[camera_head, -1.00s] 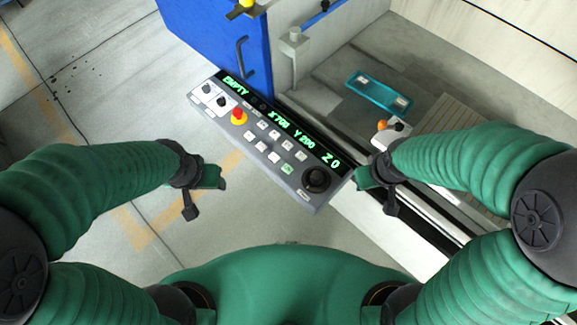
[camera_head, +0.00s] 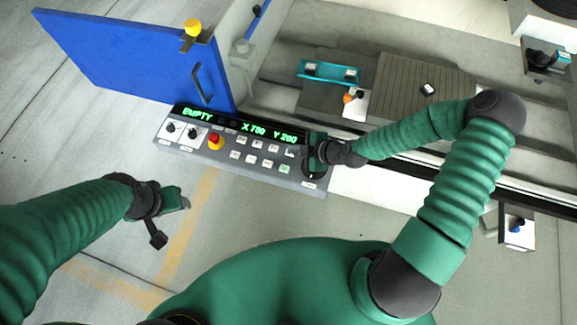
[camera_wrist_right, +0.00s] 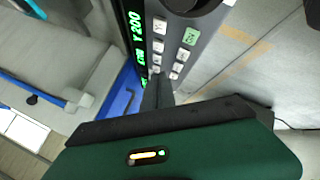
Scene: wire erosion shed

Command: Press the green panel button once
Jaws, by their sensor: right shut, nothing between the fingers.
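The control panel (camera_head: 238,167) is a grey box with green readouts, several white buttons and one green button. The green panel button (camera_head: 284,169) sits in the lower row near the panel's right end. It also shows in the right wrist view (camera_wrist_right: 190,36), beyond and to the right of the fingertips. My right gripper (camera_head: 312,152) is over the panel's right end, right of the green button, hiding the Z readout and part of the black dial. In the wrist view its fingers (camera_wrist_right: 157,92) are shut and empty. My left gripper (camera_head: 173,222) is open and empty over the floor.
A red stop button (camera_head: 214,140) stands up on the panel's left part. A blue door (camera_head: 130,60) is behind the panel. The machine bed (camera_head: 425,85) and a teal clamp bar (camera_head: 328,70) lie behind to the right. The floor in front is clear.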

